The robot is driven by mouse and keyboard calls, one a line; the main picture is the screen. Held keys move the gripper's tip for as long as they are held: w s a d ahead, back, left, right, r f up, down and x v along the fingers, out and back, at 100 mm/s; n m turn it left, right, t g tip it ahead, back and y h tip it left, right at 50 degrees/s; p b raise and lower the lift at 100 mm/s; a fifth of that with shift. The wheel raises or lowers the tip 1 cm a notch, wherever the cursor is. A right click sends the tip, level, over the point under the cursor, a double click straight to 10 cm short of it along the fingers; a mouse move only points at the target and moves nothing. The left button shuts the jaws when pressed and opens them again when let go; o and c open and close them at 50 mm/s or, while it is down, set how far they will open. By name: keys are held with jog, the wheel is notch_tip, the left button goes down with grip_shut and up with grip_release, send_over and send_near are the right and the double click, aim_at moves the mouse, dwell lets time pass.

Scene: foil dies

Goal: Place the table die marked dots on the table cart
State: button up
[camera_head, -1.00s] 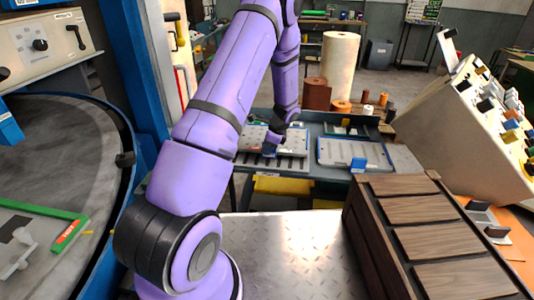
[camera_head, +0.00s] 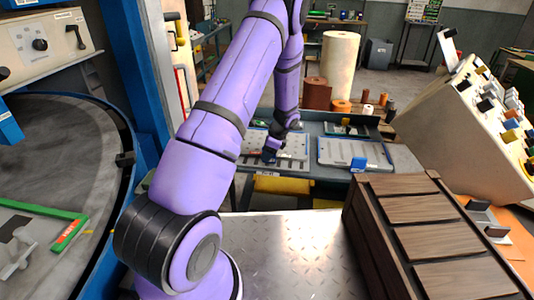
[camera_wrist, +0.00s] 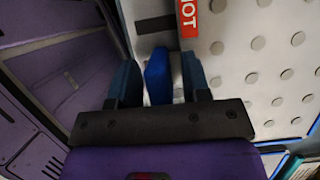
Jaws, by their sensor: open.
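In the wrist view, a pale plate with round raised dots (camera_wrist: 255,75) fills the right side, with a red "HOT" label (camera_wrist: 188,18) at its left edge. A blue handle-like block (camera_wrist: 158,78) sits between the fingers of my gripper (camera_wrist: 160,85). The jaws are open around it; contact is unclear. In the head view, my gripper (camera_head: 270,155) is low over the left pale plate (camera_head: 292,152) on the far bench, partly hiding it. A second pale plate (camera_head: 340,152) with a blue handle (camera_head: 358,164) lies to its right. I cannot tell which surface is the table cart.
A bare metal tread-plate surface (camera_head: 290,260) lies in front. A green-edged plate (camera_head: 35,225) lies on a round grey surface (camera_head: 60,150) at left. Rolls (camera_head: 338,62) stand behind the bench.

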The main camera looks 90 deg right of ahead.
jog(key=v, duration=1.2)
